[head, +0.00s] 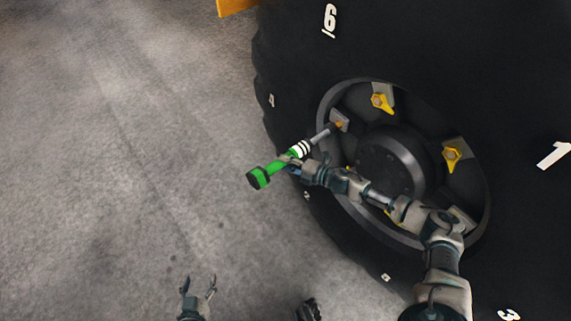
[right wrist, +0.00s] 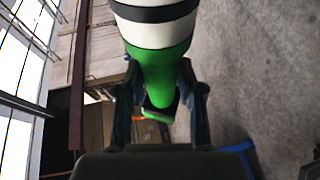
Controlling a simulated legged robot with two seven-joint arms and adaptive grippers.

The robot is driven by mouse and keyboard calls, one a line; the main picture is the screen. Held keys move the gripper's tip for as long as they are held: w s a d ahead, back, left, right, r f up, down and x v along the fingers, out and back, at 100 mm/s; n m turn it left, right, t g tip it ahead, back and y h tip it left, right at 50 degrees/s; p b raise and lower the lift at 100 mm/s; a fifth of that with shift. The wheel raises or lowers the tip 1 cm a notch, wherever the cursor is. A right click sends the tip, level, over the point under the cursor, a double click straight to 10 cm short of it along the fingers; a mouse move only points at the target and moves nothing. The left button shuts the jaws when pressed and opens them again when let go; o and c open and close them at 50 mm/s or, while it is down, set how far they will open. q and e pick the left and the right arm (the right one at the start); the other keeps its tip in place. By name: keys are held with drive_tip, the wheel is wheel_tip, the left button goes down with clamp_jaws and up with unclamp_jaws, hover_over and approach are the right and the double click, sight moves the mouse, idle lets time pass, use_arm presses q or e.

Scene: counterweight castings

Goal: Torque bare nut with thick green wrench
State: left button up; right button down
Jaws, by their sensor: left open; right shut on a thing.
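The thick green wrench (head: 273,169) has a dark end cap, black and white bands and a grey shaft. My right gripper (head: 291,163) is shut around its green part. In the right wrist view the green wrench (right wrist: 160,62) lies between the two fingers of the right gripper (right wrist: 160,95). The shaft points up and right to a grey clamp plate (head: 340,117) on the wheel rim. Its tip meets a small orange-brown spot there; the nut is mostly hidden, and I cannot tell if the tip is fully seated. My left gripper (head: 198,291) is open and empty, low over the floor.
The big black wheel (head: 300,50) carries white numbers and a recessed hub (head: 390,160). Other clamps bear yellow pointers (head: 382,101), (head: 452,154). My right arm crosses the hub. Grey floor (head: 120,150) at left is clear. An orange part (head: 236,6) shows at top.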

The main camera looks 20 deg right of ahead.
sight(277, 169)
drive_tip(key=shift+w+d+r, duration=0.15)
drive_tip(key=shift+w+d, duration=0.2)
drive_tip(key=shift+d, duration=0.5)
drive_tip(key=shift+w+d+r, duration=0.1)
drive_tip(key=shift+w+d, duration=0.2)
drive_tip(key=shift+d, duration=0.5)
idle(0.5)
drive_tip(key=shift+w+d, duration=0.1)
drive_tip(key=shift+d, duration=0.05)
idle(1.0)
drive_tip(key=shift+s+a+p, duration=0.25)
drive_tip(key=shift+a, duration=0.25)
drive_tip(key=shift+s+a+p, duration=0.2)
drive_tip(key=shift+a, duration=0.3)
drive_tip(key=shift+s+a+r+p, duration=0.1)
drive_tip(key=shift+s+a+p, duration=0.15)
drive_tip(key=shift+a, duration=0.4)
drive_tip(key=shift+s+a+p, duration=0.15)
drive_tip(key=shift+a+p, duration=0.05)
drive_tip(key=shift+a, duration=0.45)
drive_tip(key=shift+s+a+p, duration=0.25)
drive_tip(key=shift+a, duration=0.35)
drive_tip(key=shift+s+a+p, duration=0.2)
drive_tip(key=shift+a+p, duration=0.05)
drive_tip(key=shift+a, duration=0.35)
drive_tip(key=shift+s+a, duration=0.1)
drive_tip(key=shift+a, duration=0.1)
